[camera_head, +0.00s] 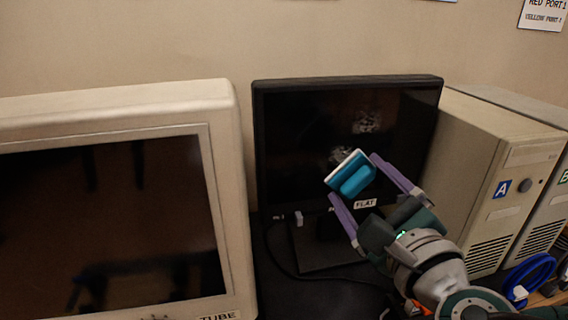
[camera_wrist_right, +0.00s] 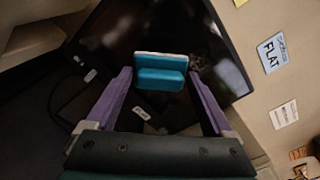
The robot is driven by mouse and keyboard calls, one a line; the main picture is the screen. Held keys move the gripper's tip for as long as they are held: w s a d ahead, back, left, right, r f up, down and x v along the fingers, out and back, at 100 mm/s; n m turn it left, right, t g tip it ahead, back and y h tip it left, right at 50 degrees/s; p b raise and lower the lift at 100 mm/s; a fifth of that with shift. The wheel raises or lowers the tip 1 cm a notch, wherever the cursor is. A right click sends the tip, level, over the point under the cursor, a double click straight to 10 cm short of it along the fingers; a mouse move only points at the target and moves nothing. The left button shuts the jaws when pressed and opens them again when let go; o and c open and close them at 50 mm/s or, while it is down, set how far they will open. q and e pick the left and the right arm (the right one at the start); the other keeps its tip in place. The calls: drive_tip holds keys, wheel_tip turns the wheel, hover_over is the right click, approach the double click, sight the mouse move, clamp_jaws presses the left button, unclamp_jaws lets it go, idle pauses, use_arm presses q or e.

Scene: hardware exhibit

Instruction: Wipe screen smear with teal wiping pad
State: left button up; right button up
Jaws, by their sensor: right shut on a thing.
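The teal wiping pad (camera_head: 352,176) has a white face and a teal grip. My right gripper (camera_head: 354,177) is shut on the pad's grip, between its purple fingers. The pad also shows between the fingertips in the right wrist view (camera_wrist_right: 161,78). It is in front of the black flat screen (camera_head: 290,140), tilted, with its white face toward the screen. I cannot tell whether it touches the glass. A grey speckled smear (camera_head: 367,121) shows on the screen's upper right, and another patch shows just behind the pad, partly hidden by it. My left gripper is not in view.
A beige tube monitor (camera_head: 225,150) stands at the left. Beige computer towers (camera_head: 490,150) stand close on the right, with a blue coiled cable (camera_head: 530,275) at the lower right. The flat screen's label (camera_head: 366,203) reads FLAT. A dark cable lies near its stand.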

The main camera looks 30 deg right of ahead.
sight(334, 150)
drive_tip(key=b+x, duration=0.1)
drive_tip(key=x, duration=0.2)
drive_tip(key=shift+d, duration=0.15)
drive_tip(key=shift+b+x, duration=0.4)
drive_tip(key=shift+x, duration=0.65)
drive_tip(key=shift+w+d, duration=0.15)
drive_tip(key=shift+w, duration=0.25)
drive_tip(key=shift+w+d+b, duration=0.15)
drive_tip(key=shift+w+b, duration=0.3)
drive_tip(key=shift+w, duration=0.25)
